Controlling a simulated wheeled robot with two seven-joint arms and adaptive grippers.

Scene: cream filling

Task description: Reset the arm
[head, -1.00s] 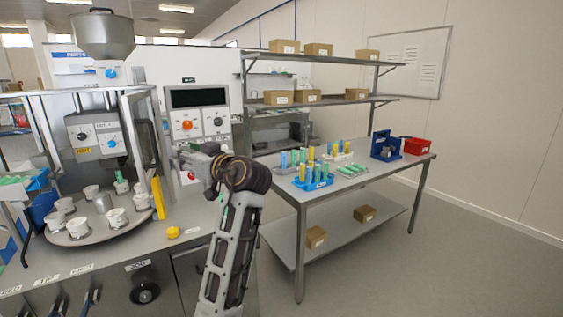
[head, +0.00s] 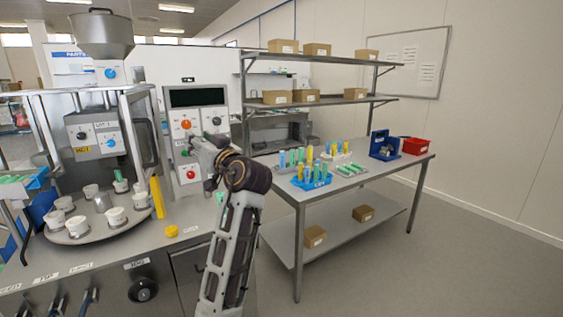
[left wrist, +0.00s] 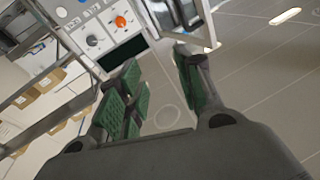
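In the left wrist view my left gripper (left wrist: 158,66) is open, its green-padded fingers wide apart with nothing between them. Beyond the fingers, upside down, is the control panel (left wrist: 108,28) with an orange knob and a dark display. In the head view one arm of mine rises from the bottom centre, its bent wrist in front of the right side of the control panel (head: 196,120). No second gripper shows in the head view.
The filling machine with a round tray (head: 84,236) of white cups stands at the left. A yellow object (head: 172,231) lies on the counter. At right, a metal table holds a blue rack (head: 312,184), a blue holder (head: 385,146) and a red bin (head: 416,146). Floor at right is clear.

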